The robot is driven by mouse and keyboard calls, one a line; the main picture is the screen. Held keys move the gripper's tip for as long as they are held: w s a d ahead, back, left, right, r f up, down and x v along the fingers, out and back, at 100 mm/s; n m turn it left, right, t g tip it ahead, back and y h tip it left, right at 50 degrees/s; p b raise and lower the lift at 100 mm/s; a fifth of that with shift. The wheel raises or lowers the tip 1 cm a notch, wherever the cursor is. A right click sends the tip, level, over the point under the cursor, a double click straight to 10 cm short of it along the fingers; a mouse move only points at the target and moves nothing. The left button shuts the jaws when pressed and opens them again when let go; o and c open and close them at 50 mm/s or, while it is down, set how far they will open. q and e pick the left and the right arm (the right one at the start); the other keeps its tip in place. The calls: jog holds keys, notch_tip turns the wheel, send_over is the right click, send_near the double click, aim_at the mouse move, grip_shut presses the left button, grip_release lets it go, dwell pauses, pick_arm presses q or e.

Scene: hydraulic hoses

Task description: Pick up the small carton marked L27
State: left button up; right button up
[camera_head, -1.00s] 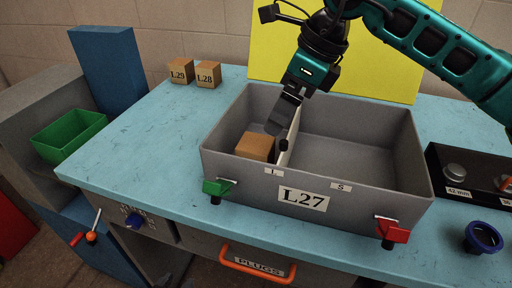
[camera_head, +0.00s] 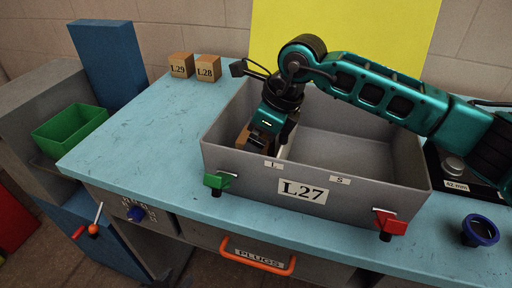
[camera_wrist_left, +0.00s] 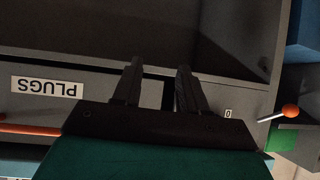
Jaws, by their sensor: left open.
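A brown carton (camera_head: 242,136) lies in the left compartment of the grey bin (camera_head: 362,190), whose front plate reads L27. No marking is readable on the carton, and my left gripper hides much of it. My left gripper (camera_head: 268,138) reaches down into the bin, close over the carton's right side; whether it touches the carton cannot be told. In the left wrist view my left gripper (camera_wrist_left: 158,85) has its two dark fingers apart, with nothing visible between them. My right gripper is not in view.
Cartons L29 (camera_head: 181,65) and L28 (camera_head: 208,68) stand at the back left of the blue table (camera_head: 140,135). The bin has tall walls and a divider; its right compartment looks empty. Green (camera_head: 219,181) and red (camera_head: 390,224) clips sit on its front.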

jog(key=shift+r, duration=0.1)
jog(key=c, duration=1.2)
